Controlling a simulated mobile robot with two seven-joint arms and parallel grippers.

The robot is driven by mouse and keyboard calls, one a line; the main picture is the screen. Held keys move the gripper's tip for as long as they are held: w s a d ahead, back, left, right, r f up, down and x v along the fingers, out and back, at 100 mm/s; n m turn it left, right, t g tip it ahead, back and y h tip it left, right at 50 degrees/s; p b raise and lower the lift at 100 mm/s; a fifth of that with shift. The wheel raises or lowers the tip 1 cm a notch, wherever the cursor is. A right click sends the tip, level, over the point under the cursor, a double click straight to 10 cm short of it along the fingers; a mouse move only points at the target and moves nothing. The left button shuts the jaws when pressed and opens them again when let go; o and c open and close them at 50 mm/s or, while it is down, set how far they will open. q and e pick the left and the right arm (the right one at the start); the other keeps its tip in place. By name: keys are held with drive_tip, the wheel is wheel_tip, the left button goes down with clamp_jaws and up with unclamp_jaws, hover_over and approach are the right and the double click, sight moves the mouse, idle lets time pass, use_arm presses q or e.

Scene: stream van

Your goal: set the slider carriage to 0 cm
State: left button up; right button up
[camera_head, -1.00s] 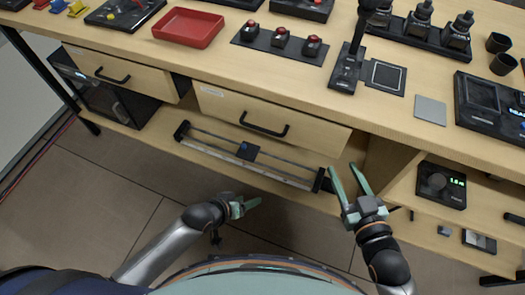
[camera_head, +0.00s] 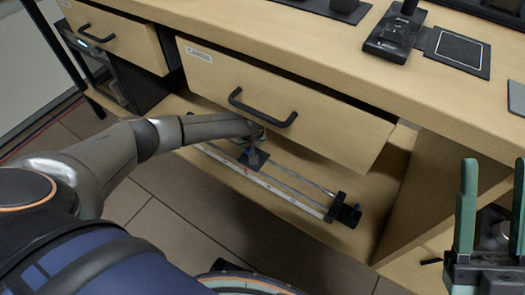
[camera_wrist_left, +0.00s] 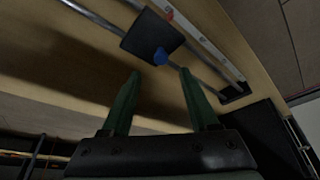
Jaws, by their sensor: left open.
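The slider is a pair of metal rails (camera_head: 300,187) with a pale scale strip along the front, on the low shelf under a drawer. Its dark carriage (camera_head: 253,159) sits partly behind my left gripper (camera_head: 256,146). In the left wrist view the carriage (camera_wrist_left: 150,30) is a black plate with a blue knob (camera_wrist_left: 160,57). My left gripper (camera_wrist_left: 160,72) is open, its fingers apart, with the knob in line with the gap just beyond the tips. I see no contact. The scale numbers are too small to read. My right gripper (camera_head: 492,185) is open at the right edge, far from the slider.
A drawer with a black handle (camera_head: 262,110) overhangs the slider closely. The slider's right end block (camera_head: 338,206) stands near a wooden panel (camera_head: 440,195). Another drawer (camera_head: 115,35) is at the left. The floor in front is clear.

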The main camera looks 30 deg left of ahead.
sight(249, 150)
use_arm(q)
drive_tip(key=b+x, duration=0.4)
drive_tip(key=x, duration=0.2)
drive_tip(key=shift+a+b, duration=0.2)
drive_tip(key=shift+b, duration=0.1)
drive_tip(key=shift+w+a+f+b, duration=0.2)
drive_tip(key=shift+w+f+b, duration=0.15)
drive_tip(key=shift+f+b, duration=0.25)
use_arm(e)
wheel_tip(249, 150, down, 6)
drive_tip(key=shift+a+f+n+g, duration=0.25)
drive_tip(key=shift+a+n+g, duration=0.05)
drive_tip(key=shift+a+n, duration=0.1)
use_arm(q)
drive_tip(key=shift+c, duration=0.4)
clamp_jaws()
